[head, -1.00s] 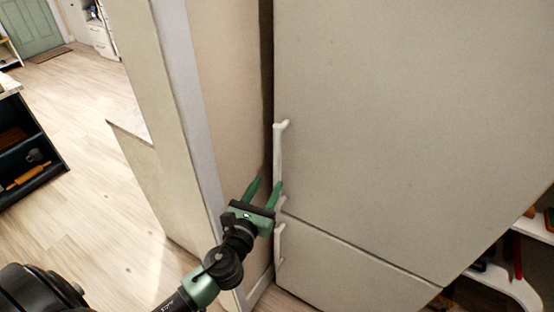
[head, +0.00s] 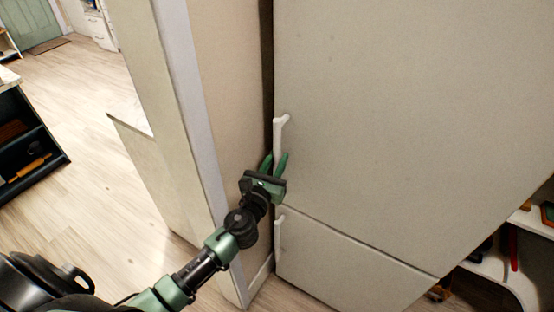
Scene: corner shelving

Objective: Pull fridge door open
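The fridge is light grey-beige, with a large upper door (head: 400,120) and a lower door (head: 335,262), both shut. The upper door's white vertical handle (head: 279,133) is at its left edge. My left gripper (head: 276,160) is at the lower part of this handle, fingers pointing up. Its green fingers are apart, one on each side of the handle, which partly hides behind them. I cannot tell whether they touch it. The lower door's white handle (head: 278,233) is just below the gripper. My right gripper is not in view.
A beige wall panel (head: 235,110) stands close along the fridge's left side. A white shelf (head: 500,270) with small items is at the lower right. A dark shelf unit (head: 30,150) is at the far left. Wooden floor (head: 100,120) lies open between.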

